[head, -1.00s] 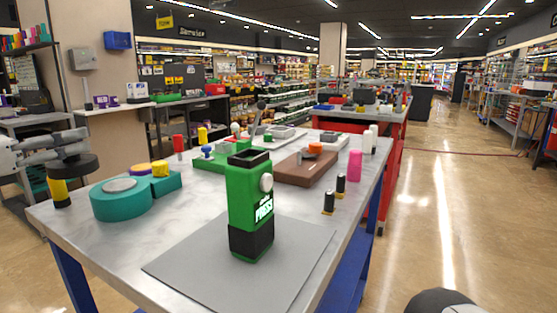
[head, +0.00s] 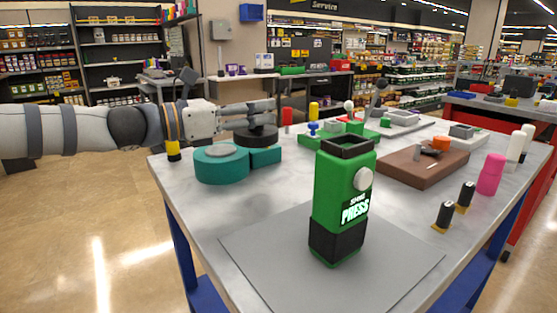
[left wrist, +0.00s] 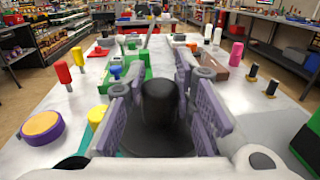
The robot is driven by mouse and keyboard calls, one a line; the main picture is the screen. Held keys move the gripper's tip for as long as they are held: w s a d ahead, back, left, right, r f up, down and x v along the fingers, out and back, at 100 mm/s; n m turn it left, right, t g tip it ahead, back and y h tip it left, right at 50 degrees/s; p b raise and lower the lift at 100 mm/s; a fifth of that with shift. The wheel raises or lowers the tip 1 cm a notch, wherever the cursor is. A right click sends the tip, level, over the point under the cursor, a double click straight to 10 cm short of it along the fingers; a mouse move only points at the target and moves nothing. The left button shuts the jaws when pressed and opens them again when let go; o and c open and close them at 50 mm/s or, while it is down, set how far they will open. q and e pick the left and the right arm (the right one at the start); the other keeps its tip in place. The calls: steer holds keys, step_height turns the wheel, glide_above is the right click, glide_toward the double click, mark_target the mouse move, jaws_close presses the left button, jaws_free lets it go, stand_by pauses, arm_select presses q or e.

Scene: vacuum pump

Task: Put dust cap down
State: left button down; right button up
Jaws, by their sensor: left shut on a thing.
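My left gripper (head: 262,112) reaches in from the left and is shut on a black round cap with a knob, likely the dust cap (head: 258,136). In the left wrist view the cap's black knob (left wrist: 160,102) stands between the two ribbed fingers (left wrist: 165,100), with its wide disc below. The cap is over the far left part of the table, behind and right of a teal round block (head: 220,165). I cannot tell whether it touches anything beneath. My right gripper is not in view.
A green press device (head: 342,200) stands on a grey mat (head: 265,265). A brown block (head: 425,162), a pink bottle (head: 490,174) and black-and-yellow bottles (head: 444,216) stand to the right. In the left wrist view a yellow-and-purple disc (left wrist: 42,126) lies left of the gripper.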

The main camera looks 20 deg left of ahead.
mark_target(275, 140)
arm_select(q)
steer(key=d+f, duration=0.1)
steer(key=f+b, duration=0.1)
steer(key=f, duration=0.1)
steer(key=s+d+f+b, duration=0.1)
steer(key=f, duration=0.1)
steer(key=shift+s+d+f, duration=0.1)
steer(key=shift+d+f, duration=0.1)
steer(key=shift+d, duration=0.15)
steer(key=shift+s+d+f+b, duration=0.15)
steer(key=shift+f+b, duration=0.15)
steer(key=shift+f, duration=0.3)
steer(key=shift+s+d+f+b, duration=0.15)
steer(key=shift+f+b, duration=0.15)
steer(key=shift+f, duration=0.25)
steer(key=shift+d+f+b, duration=0.15)
steer(key=shift+f+b, duration=0.15)
steer(key=shift+f, duration=0.3)
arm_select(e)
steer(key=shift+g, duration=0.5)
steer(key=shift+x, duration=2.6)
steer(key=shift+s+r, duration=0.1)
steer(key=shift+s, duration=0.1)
arm_select(q)
steer(key=shift+f, duration=0.15)
steer(key=c, duration=1.3)
jaws_free()
steer(key=shift+c, duration=0.2)
